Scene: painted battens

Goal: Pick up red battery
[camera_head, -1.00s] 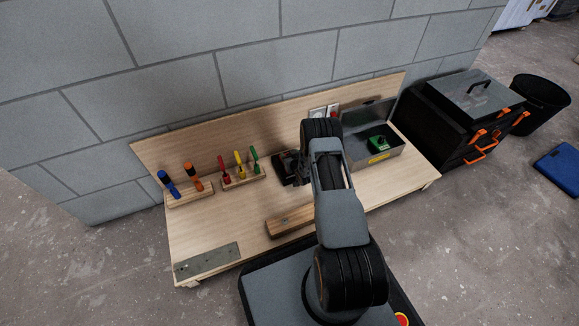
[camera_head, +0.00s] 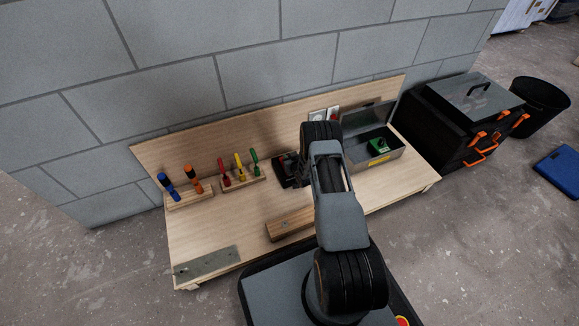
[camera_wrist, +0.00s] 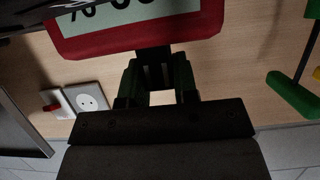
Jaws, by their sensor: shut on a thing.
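The red battery (camera_wrist: 90,45) fills the top of the wrist view, with a pale label bearing dark print. Its upper part is cut off by the frame edge. My gripper (camera_wrist: 154,70) is shut on it, with its two fingers on either side of a dark part below the red edge. In the head view, my arm hides most of the gripper. A dark object with some red (camera_head: 286,168) shows just left of the arm; I cannot tell how much of it is the battery.
Racks of coloured-handled tools (camera_head: 242,180) stand left on the workbench (camera_head: 225,215). A wooden block (camera_head: 288,224) lies in front. An open grey box (camera_head: 385,165) with a green item (camera_head: 378,146) stands right. A wall socket (camera_wrist: 90,99) is behind.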

